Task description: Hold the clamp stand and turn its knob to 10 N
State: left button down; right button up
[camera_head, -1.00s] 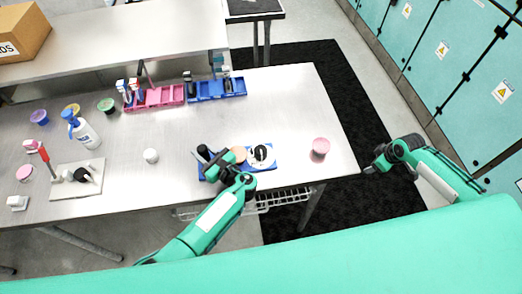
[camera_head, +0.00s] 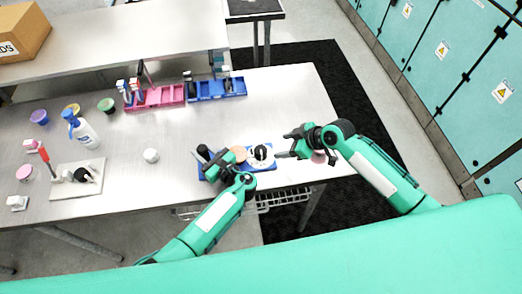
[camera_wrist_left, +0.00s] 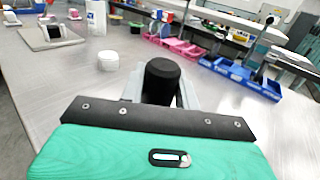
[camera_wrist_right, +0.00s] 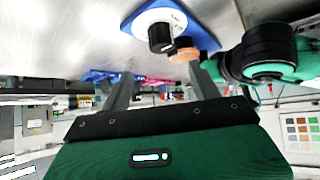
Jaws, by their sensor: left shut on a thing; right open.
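The clamp stand has a blue base (camera_head: 267,166) near the table's front edge. A black post (camera_head: 203,150) rises at its left end, and a white dial with a black knob (camera_head: 260,153) sits at its right. My left gripper (camera_head: 212,166) is shut on the black post, which shows between its fingers in the left wrist view (camera_wrist_left: 161,80). My right gripper (camera_head: 285,146) is open just right of the knob. In the right wrist view the knob (camera_wrist_right: 160,38) is beyond the fingers, apart from them. The dial's markings are too small to read.
A salmon disc (camera_head: 239,154) sits between post and dial. A pink cup (camera_head: 318,158) is partly hidden behind my right arm. A white round object (camera_head: 151,155) stands to the left. Pink bins (camera_head: 160,97) and blue bins (camera_head: 215,90) stand at the back; the table before them is clear.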

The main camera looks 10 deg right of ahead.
aim_at(264, 150)
jog(key=x, duration=1.2)
jog(key=shift+a+f, duration=0.1)
jog(key=shift+s, duration=0.1)
jog(key=c, duration=1)
